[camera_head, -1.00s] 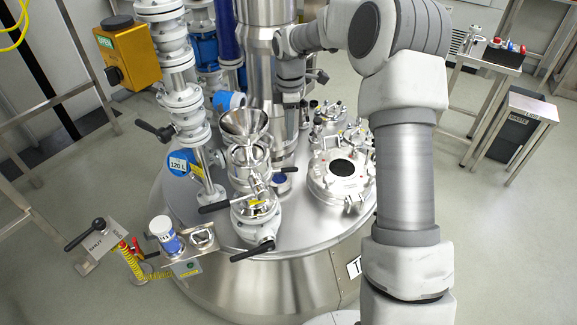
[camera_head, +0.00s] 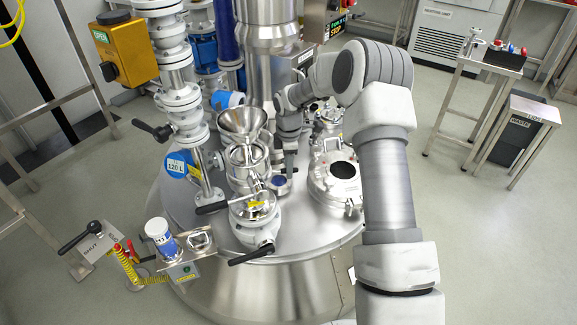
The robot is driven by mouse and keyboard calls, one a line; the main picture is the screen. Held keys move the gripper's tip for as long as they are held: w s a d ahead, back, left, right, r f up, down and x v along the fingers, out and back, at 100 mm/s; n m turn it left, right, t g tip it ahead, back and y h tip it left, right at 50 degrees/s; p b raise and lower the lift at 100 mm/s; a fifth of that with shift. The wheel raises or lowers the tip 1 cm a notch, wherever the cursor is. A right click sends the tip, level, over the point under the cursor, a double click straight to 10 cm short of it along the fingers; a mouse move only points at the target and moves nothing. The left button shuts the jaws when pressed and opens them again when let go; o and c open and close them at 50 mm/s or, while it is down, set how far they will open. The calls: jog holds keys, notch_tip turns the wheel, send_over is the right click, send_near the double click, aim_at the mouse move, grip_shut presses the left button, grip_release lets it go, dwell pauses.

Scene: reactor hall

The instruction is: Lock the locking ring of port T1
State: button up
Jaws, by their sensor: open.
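The steel reactor lid (camera_head: 300,215) carries several ports. A small round port with a dark blue centre (camera_head: 280,183) sits between the funnel assembly and the large round hatch. I cannot read a T1 label on it, and its ring's lock position is too small to tell. My gripper (camera_head: 289,168) points down just above and slightly right of this port, partly hiding it. The gripper looks open and empty; whether its fingers touch the port cannot be told.
The steel funnel (camera_head: 241,122) and a valve (camera_head: 254,215) with black handles stand close left of my gripper. The round hatch (camera_head: 340,178) lies to the right. A blue-and-white canister (camera_head: 161,238) stands on a side bracket. Tables stand at far right.

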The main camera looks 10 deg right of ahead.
grip_shut()
dwell(1.4)
